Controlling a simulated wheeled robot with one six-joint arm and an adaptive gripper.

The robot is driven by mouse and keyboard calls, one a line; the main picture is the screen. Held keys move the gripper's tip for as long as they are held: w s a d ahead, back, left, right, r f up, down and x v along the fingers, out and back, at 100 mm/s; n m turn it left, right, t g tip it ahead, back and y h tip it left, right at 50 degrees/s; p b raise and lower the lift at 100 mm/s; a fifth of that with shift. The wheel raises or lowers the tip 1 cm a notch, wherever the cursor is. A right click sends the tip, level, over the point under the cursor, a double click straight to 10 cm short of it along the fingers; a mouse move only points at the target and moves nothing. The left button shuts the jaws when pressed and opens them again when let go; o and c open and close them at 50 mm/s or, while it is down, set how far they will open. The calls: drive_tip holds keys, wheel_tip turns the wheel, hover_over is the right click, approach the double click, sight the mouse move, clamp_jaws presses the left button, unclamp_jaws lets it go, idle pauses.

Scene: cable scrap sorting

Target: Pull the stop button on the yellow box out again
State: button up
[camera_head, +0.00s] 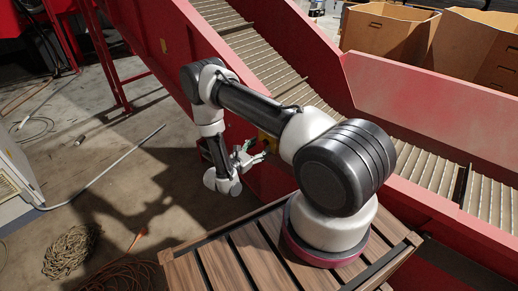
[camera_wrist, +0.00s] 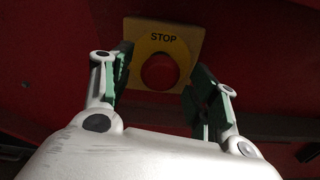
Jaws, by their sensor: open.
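The yellow box (camera_wrist: 184,45) with the word STOP sits on a dark red wall in the wrist view. Its round red stop button (camera_wrist: 160,71) is in the middle of the plate. My gripper (camera_wrist: 156,75) is open, with one green-padded finger to the left of the button and one to the right. I cannot tell whether the pads are level with the button or short of it. The button is hidden there.
The red conveyor (camera_head: 300,65) with a ribbed belt runs diagonally past my arm. A slatted wooden platform (camera_head: 215,268) lies under my base. Coiled rope (camera_head: 70,250) and cables lie on the concrete floor. Large cardboard boxes (camera_head: 388,32) stand at the back right.

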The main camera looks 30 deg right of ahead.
drive_tip(key=v, duration=1.1)
drive_tip(key=shift+a, duration=0.35)
drive_tip(key=shift+s, duration=0.1)
